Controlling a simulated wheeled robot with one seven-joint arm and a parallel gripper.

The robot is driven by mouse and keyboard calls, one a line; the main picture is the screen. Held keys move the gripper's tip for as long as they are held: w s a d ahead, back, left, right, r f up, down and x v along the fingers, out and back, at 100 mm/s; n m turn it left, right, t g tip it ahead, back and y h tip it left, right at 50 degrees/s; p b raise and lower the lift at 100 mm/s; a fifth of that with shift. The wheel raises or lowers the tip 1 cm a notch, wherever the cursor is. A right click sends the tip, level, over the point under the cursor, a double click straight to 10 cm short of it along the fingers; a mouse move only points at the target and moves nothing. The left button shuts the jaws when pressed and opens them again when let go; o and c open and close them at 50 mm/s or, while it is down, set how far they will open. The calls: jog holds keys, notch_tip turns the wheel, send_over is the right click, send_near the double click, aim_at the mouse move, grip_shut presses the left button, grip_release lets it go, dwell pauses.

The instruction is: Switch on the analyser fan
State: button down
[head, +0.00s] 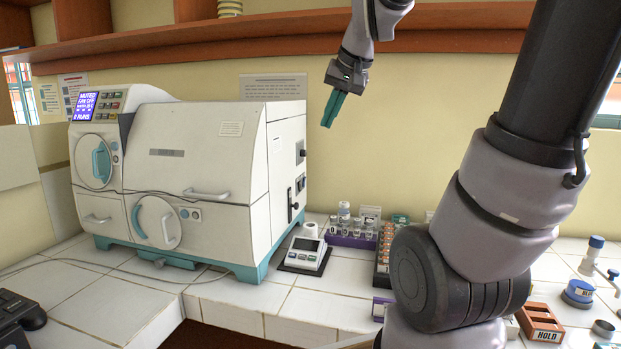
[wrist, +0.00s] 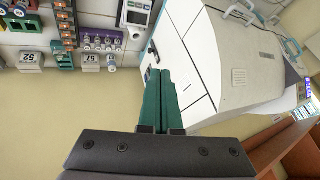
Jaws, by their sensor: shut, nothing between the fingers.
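The analyser (head: 215,150) is a large white machine on a teal base at the left of the bench. Its lit display (head: 87,106) appears to read "MUTED", "FAN OFF" and a runs count. Small dark switches (head: 300,184) sit on its right side panel, with a dark handle-like part below them. My gripper (head: 327,124) has teal fingers, shut and empty, pointing down in the air to the right of the analyser's upper side. In the wrist view the shut fingers (wrist: 159,78) overlap the analyser's side (wrist: 182,60). I see no contact in the head view.
A small meter (head: 305,254) stands on the tiles in front of the analyser's right side. Racks of vials (head: 350,238) stand right of it. A wooden shelf (head: 270,27) runs above. A "HOLD" tray (head: 540,322) lies at right. My arm hides part of the bench.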

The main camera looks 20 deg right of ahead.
aim_at(304, 182)
jog(key=w+d+f, duration=0.3)
jog(key=w+f, duration=0.1)
jog(key=w, duration=0.6)
jog(key=w+d+f, duration=0.3)
jog(key=w, duration=0.6)
jog(key=w+d+f, duration=0.3)
jog(key=w+f, duration=0.1)
jog(key=w, duration=0.6)
jog(key=w+d+f+m, duration=0.1)
jog(key=w+d+f, duration=0.5)
jog(key=w+f, duration=0.2)
jog(key=shift+w+f+y, duration=0.2)
jog(key=shift+f+y, duration=0.1)
jog(key=shift+f, duration=0.1)
jog(key=w+a+f, duration=0.5)
jog(key=w+f, duration=0.2)
jog(key=w, duration=0.1)
jog(key=shift+f, duration=0.15)
jog(key=shift+a, duration=0.1)
